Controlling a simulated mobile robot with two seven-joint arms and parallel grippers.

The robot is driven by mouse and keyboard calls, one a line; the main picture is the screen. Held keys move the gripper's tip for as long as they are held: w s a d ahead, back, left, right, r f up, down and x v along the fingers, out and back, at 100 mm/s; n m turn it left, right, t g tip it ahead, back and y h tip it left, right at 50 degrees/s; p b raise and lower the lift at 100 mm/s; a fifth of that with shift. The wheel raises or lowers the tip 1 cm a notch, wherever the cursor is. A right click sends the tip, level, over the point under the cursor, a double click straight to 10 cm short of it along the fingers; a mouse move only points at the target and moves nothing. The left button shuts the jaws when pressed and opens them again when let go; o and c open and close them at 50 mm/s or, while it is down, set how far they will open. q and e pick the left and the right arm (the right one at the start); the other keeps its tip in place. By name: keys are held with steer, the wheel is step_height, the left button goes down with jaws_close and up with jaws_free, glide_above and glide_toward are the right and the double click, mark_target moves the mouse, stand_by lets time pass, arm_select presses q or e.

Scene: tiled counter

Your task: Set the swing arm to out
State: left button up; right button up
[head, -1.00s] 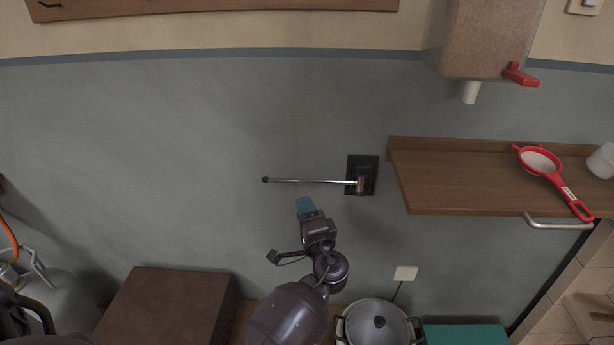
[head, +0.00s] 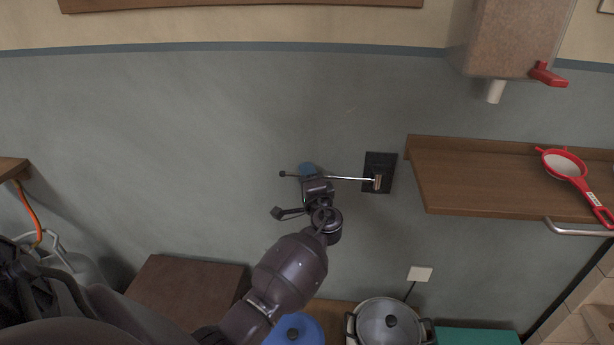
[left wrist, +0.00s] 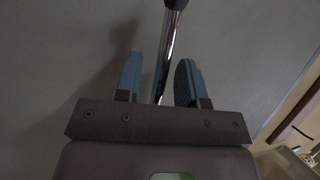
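The swing arm (head: 347,178) is a thin chrome rod with a black tip, hinged on a black wall plate (head: 379,172). It points left from the plate, roughly along the wall in the head view. My left gripper (head: 307,169) is at the rod near its tip end. In the left wrist view the two blue fingers of my left gripper (left wrist: 158,80) are apart, and the chrome rod (left wrist: 168,50) passes between them. I see a gap at each side of the rod. My right gripper is not in view.
A wooden shelf (head: 480,192) with a red strainer (head: 565,165) is right of the plate. A dispenser with a red lever (head: 548,75) hangs above. Below are a pot (head: 388,323), a blue lid (head: 294,331) and a brown box (head: 185,292). The wall left of the rod is clear.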

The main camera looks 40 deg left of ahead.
arm_select(q)
steer(key=shift+c, duration=0.4)
jaws_close()
